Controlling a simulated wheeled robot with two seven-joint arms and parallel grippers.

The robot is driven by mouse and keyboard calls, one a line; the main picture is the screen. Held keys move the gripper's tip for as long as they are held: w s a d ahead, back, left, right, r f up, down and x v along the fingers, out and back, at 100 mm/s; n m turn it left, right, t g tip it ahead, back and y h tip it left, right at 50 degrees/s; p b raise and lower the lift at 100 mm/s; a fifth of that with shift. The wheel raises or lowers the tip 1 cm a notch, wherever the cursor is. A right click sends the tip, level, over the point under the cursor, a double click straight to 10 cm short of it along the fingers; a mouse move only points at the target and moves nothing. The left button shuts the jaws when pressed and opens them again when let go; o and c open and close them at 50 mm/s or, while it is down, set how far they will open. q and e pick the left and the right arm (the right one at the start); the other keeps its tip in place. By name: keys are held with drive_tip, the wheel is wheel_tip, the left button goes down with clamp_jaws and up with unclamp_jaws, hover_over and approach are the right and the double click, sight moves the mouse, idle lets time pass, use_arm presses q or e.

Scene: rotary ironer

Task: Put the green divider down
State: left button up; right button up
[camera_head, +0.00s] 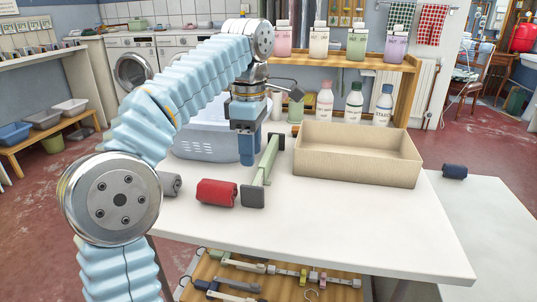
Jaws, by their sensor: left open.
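The green divider (265,164) is a pale green bar with a dark grey pad at each end. It lies slanted from near to far at the middle of the white table (340,222), and its near pad appears to rest on the tabletop. My left gripper (247,160) points down just left of the bar's middle, with blue fingers. It is open; I cannot tell whether a finger touches the bar. My right gripper is out of view.
A red roll (217,192) and a grey roll (171,184) lie left of the divider. A grey-blue basket (200,147) stands behind the gripper. A beige open box (357,168) stands at the right. A dark blue roll (455,171) lies on a lower surface. The table's front right is clear.

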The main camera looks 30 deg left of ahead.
sight(252, 186)
use_arm(q)
wheel_tip(252, 186, down, 6)
drive_tip(key=shift+r+b, duration=0.1)
drive_tip(key=shift+b, duration=0.7)
wheel_tip(252, 186, down, 6)
drive_tip(key=shift+s+f+b, duration=0.1)
drive_tip(key=shift+s+b, duration=0.05)
drive_tip(key=shift+b, duration=0.7)
clamp_jaws()
